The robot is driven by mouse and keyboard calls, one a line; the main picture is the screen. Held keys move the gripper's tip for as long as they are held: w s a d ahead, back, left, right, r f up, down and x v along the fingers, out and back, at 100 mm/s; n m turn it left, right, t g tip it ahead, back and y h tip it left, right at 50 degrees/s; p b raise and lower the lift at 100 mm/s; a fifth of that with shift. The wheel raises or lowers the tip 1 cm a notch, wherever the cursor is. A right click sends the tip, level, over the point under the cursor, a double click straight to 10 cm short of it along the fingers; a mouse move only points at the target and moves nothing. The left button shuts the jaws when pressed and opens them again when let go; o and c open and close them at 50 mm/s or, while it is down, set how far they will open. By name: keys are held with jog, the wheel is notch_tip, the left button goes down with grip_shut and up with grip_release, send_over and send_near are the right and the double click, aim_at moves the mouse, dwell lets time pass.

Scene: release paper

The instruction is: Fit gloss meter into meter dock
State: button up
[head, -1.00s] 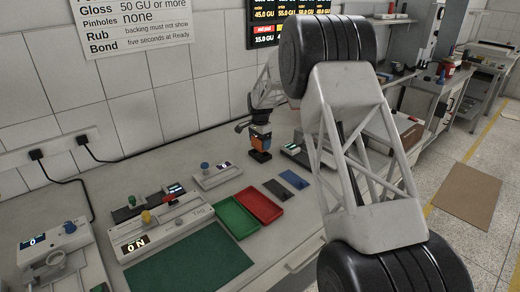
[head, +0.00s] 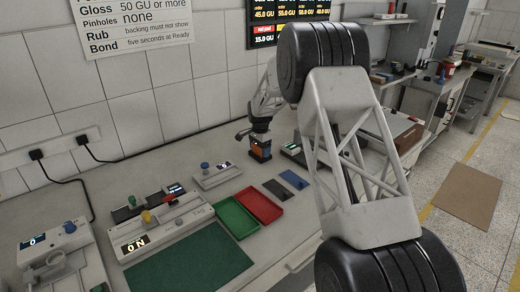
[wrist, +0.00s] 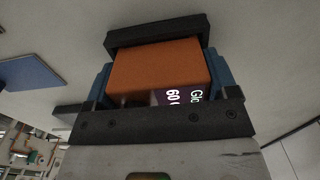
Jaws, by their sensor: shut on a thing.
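The gloss meter is an orange block (head: 260,152), low over the bench at the back. The wrist view shows its orange face and a purple label (wrist: 178,97) reading "60" and part of "Glo". My gripper (head: 260,146) is shut on the meter, with blue finger pads on both sides of it in the wrist view (wrist: 158,75). A black piece, apparently the meter dock (head: 262,159), shows right under the meter. A black bar (wrist: 155,36), perhaps part of the dock, crosses beyond the meter. I cannot tell whether the meter is seated.
A grey pad (head: 276,188) and a blue pad (head: 294,179) lie in front of the meter. Red (head: 260,203) and green (head: 238,219) trays, a knobbed device (head: 216,175) and a lit "ON" device (head: 170,228) stand to the left. My arm hides part of the bench at right.

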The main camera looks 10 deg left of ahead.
jog(key=shift+f, duration=0.3)
jog(key=shift+f, duration=0.4)
jog(key=o, duration=1.1)
jog(key=shift+s+f, duration=0.1)
jog(key=shift+f, duration=0.15)
jog(key=shift+s+d+f, duration=0.1)
jog(key=shift+f, duration=0.15)
jog(key=shift+r, duration=0.2)
jog(key=r, duration=1.4)
jog(key=shift+w+r, duration=0.1)
jog(key=shift+w, duration=0.1)
